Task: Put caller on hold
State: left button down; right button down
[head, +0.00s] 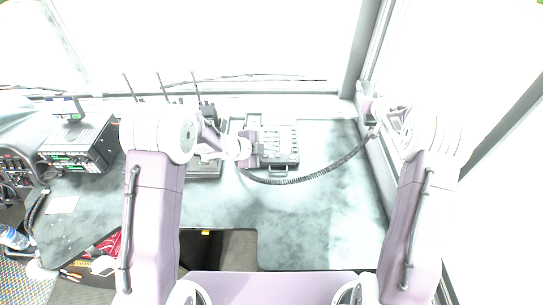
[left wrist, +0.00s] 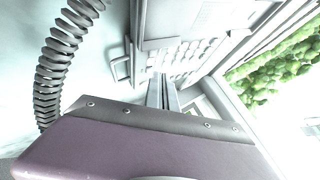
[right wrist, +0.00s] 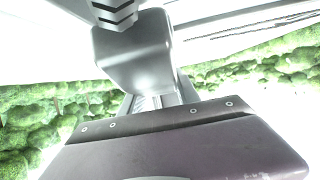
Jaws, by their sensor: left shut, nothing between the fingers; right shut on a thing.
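The desk phone (head: 284,143) sits on the bench in the middle of the head view. Its keys (left wrist: 188,58) show in the left wrist view. My left gripper (head: 259,152) is shut and empty, with its fingertips over the phone's key area; I cannot tell whether they touch a key. My right gripper (right wrist: 153,101) is shut on the grey handset (right wrist: 135,55), held up at the right by the window. The black coiled cord (head: 300,180) runs from the phone to the handset, and part of the phone is hidden behind my left gripper.
Several handheld radios with antennas (head: 207,110) stand behind my left arm. A radio unit (head: 78,145) sits at the left. The bench (head: 300,220) is clear in front of the phone. Windows close off the back and right.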

aim_at(269, 162)
pick_arm(q)
jog(key=shift+f, duration=0.15)
jog(key=shift+f, duration=0.3)
pick_arm(e)
jog(key=shift+f, duration=0.2)
pick_arm(q)
jog(key=shift+f+b, duration=0.3)
jog(key=shift+b, duration=0.1)
pick_arm(e)
jog(key=shift+f, duration=0.15)
dwell(0.3)
pick_arm(q)
jog(key=shift+r, duration=0.1)
jog(key=shift+r+p, duration=0.65)
jog(key=shift+p, duration=0.1)
pick_arm(e)
jog(key=shift+r, duration=0.75)
